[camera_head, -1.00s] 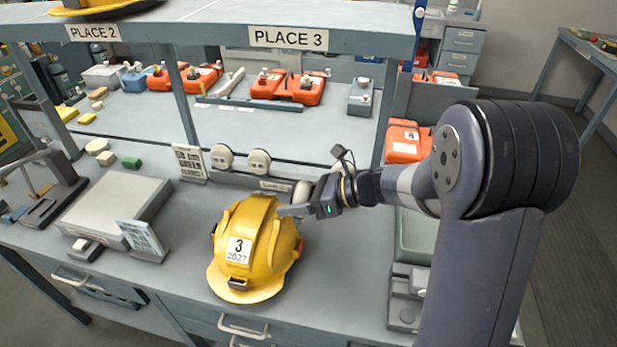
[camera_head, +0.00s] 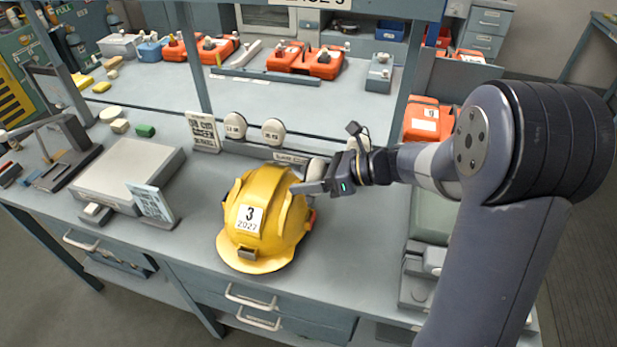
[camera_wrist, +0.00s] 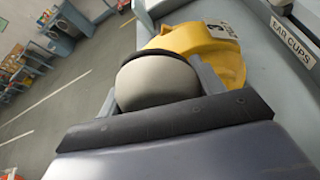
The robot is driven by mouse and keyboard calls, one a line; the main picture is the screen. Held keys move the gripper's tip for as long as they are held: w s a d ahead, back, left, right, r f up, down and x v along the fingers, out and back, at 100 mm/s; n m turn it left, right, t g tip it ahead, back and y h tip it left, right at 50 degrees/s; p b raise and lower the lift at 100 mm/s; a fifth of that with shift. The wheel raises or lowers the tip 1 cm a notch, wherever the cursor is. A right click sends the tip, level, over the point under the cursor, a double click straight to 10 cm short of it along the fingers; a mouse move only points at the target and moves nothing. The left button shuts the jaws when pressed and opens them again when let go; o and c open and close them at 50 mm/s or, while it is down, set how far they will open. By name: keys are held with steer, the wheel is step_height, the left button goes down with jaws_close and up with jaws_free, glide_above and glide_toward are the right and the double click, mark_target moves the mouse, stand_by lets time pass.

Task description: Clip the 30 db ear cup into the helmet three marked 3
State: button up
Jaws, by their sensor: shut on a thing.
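The yellow helmet (camera_head: 262,225) marked 3 and 2027 stands on the bench, its brim toward the front. It also shows in the wrist view (camera_wrist: 222,62). My gripper (camera_head: 308,187) is at the helmet's upper right side in the head view. In the wrist view my gripper (camera_wrist: 158,90) is shut on a pale round ear cup (camera_wrist: 157,82) with a dark rim, close to the helmet. Its rating is not visible, and I cannot tell whether it touches the helmet. Two labelled ear cups (camera_head: 235,125) (camera_head: 273,132) stand on the rack behind.
The EAR CUPS label (camera_wrist: 294,38) is on the rack. A flat grey device (camera_head: 128,175) and a small sign (camera_head: 152,203) are left of the helmet. A greyish tray (camera_head: 432,215) lies to the right, below my arm. The bench in front of the helmet is clear.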

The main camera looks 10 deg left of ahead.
mark_target(309, 198)
steer(key=shift+f+b, duration=1.45)
steer(key=shift+f, duration=0.25)
steer(key=shift+b, duration=1.05)
stand_by(0.4)
steer(key=shift+f+b, duration=1.75)
steer(key=shift+b, duration=0.15)
steer(key=shift+r, duration=0.15)
steer(key=shift+r+p, duration=0.8)
steer(key=shift+r, duration=0.5)
steer(key=shift+b, duration=0.65)
stand_by(0.8)
